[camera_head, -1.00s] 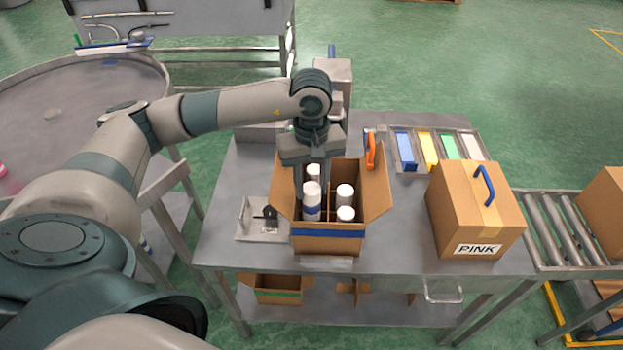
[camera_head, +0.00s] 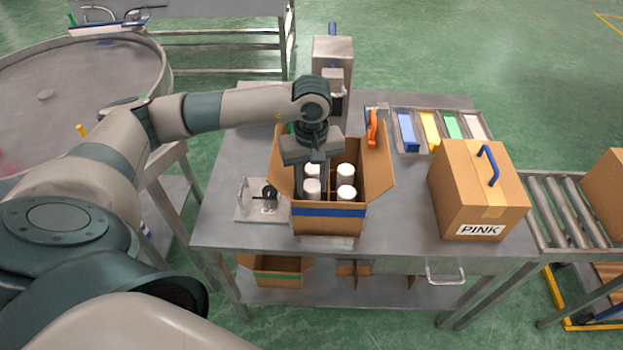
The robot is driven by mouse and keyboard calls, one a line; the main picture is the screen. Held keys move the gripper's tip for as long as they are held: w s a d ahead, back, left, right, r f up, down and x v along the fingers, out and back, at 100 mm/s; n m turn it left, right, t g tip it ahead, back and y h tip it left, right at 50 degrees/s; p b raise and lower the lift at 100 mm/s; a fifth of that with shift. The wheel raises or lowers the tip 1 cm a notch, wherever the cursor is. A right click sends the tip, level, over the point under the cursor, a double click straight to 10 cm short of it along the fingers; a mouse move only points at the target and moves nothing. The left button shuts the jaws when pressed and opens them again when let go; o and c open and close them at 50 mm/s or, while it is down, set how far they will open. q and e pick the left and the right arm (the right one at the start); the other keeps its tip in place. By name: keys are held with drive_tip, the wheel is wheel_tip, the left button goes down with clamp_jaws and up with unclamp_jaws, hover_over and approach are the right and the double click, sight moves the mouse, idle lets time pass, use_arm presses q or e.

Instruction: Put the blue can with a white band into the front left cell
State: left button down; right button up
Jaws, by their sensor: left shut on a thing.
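The open cardboard box (camera_head: 330,226) with a blue stripe stands on the metal table and holds several white-topped cans. My left gripper (camera_head: 312,186) points straight down into the box from above. Its fingers are shut around the can in the front left cell (camera_head: 312,189). That can stands upright, low between the cell walls, with its white top showing; its blue body and band are hidden by the box. Another can (camera_head: 346,194) is in the front right cell, and two more are behind. My right gripper is not in view.
A closed carton marked PINK (camera_head: 478,195) stands to the right, before a roller conveyor (camera_head: 562,215). A tray of coloured blocks (camera_head: 440,128) lies behind it. A metal fixture (camera_head: 262,200) is left of the box, and a machine column (camera_head: 333,65) stands behind.

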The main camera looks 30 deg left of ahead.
use_arm(q)
drive_tip(key=c, duration=1.1)
unclamp_jaws()
drive_tip(key=shift+r, duration=0.45)
drive_tip(key=shift+r+b, duration=2.25)
drive_tip(key=shift+r, duration=6)
